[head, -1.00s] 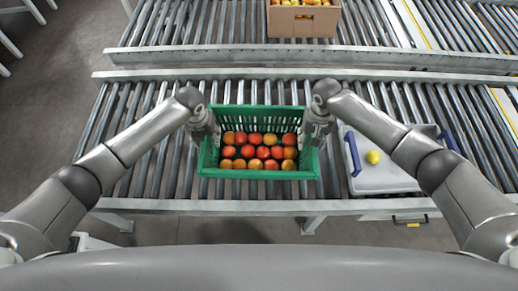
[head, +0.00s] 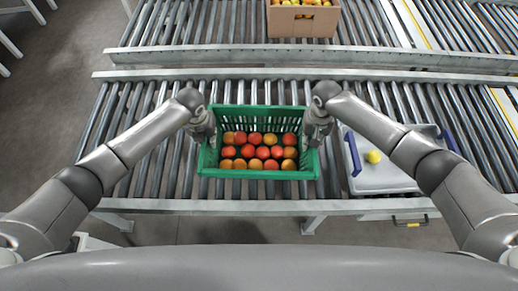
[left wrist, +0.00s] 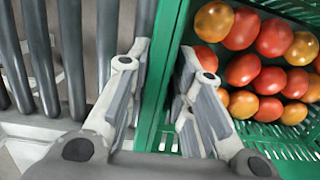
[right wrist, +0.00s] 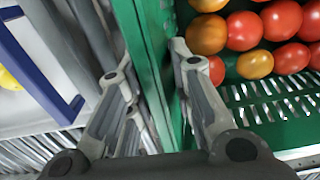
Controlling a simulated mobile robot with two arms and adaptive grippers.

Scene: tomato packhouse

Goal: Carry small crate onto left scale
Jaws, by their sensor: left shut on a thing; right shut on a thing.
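The small green crate (head: 258,111) holds several red and orange tomatoes and sits on the near roller conveyor in the head view. My left gripper (head: 208,138) is shut on the crate's left wall. In the left wrist view its fingers (left wrist: 160,85) straddle the green wall (left wrist: 172,60). My right gripper (head: 313,137) is shut on the crate's right wall. In the right wrist view its fingers (right wrist: 155,75) straddle that wall (right wrist: 140,25). No scale can be clearly identified in these frames.
A pale tray with blue handles (head: 383,180) holding a yellow fruit (head: 374,157) stands right of the crate. A cardboard box of fruit (head: 302,22) is on the far conveyor. Rollers left of the crate are clear beneath my left arm. A metal rail (head: 300,57) separates the conveyors.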

